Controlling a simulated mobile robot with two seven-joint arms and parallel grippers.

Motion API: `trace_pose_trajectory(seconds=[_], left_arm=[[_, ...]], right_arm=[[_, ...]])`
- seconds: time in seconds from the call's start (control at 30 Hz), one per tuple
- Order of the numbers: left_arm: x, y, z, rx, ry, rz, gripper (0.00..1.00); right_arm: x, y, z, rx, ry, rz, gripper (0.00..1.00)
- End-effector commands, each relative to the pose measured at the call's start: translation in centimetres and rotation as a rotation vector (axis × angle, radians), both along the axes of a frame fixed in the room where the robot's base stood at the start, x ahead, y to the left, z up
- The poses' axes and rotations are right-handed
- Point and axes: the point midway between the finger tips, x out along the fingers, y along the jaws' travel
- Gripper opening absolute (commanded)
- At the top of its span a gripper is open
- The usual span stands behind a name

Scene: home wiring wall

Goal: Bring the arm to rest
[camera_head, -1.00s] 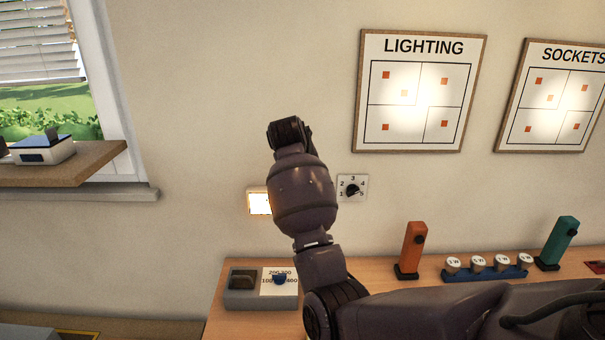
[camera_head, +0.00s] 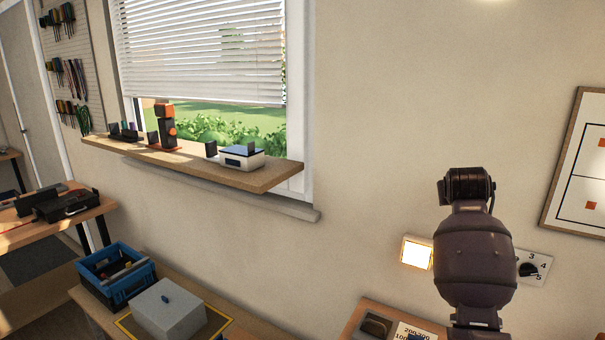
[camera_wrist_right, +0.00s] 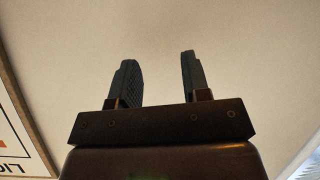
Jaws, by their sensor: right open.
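My right arm (camera_head: 475,262) rises at the right of the head view, in front of the wall; its fingers cannot be made out there. In the right wrist view my right gripper (camera_wrist_right: 157,62) is open, with two dark fingers apart and nothing between them. Plain wall fills the view beyond the fingers. My left gripper is not in view.
A lit square switch (camera_head: 417,253) and a numbered dial (camera_head: 531,268) flank my arm on the wall. A framed board (camera_head: 579,165) hangs at right; a framed board's edge (camera_wrist_right: 22,125) also shows at the wrist view's left. The window shelf (camera_head: 262,181) juts out at left.

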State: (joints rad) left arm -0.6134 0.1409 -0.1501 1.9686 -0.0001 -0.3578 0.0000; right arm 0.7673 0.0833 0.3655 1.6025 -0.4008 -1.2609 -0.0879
Motion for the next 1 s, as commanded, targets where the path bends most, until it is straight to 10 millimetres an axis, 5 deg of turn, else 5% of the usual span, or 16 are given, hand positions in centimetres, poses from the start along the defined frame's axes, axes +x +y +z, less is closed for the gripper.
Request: trace_pose_trajectory(seconds=[0.17, 0.47, 0.77, 1.0], left_arm=[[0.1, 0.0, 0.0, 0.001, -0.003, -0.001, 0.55], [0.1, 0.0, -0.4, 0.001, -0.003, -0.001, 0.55], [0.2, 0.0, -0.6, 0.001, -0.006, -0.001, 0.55], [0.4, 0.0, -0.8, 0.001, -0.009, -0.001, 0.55]], right_arm=[[-0.3, 2.0, -0.5, -0.056, -0.2, 0.109, 0.43], [-5.0, 5.7, -8.1, -0.075, -0.393, 0.292, 0.43], [-12.9, 8.4, -18.1, -0.012, -0.419, 0.409, 0.43], [-21.0, 9.9, -26.3, 0.065, -0.343, 0.448, 0.43]])
